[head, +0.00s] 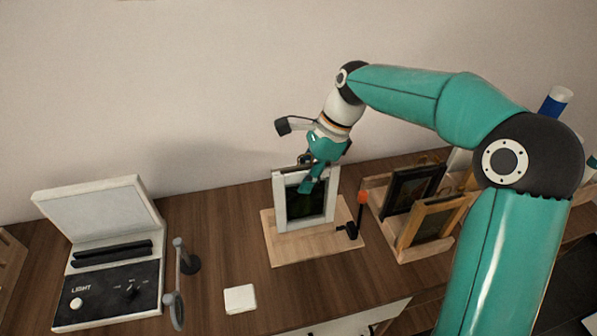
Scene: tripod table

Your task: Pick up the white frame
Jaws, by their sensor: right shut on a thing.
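The white frame (280,205) stands upright on a light wooden board (290,252) in the middle of the table. It has a dark picture inside. My right gripper (310,178) comes down from above and is shut on the white frame's top edge. Part of the frame's top and picture is hidden behind the gripper. I cannot tell whether the frame's lower edge touches the board. My left gripper is not in view.
A small clamp with an orange-red handle (362,198) stands at the board's right. A wooden rack (412,254) holds a dark frame (408,188) and a gold frame (432,222). A light box (108,285) and a white square (240,298) are on the left.

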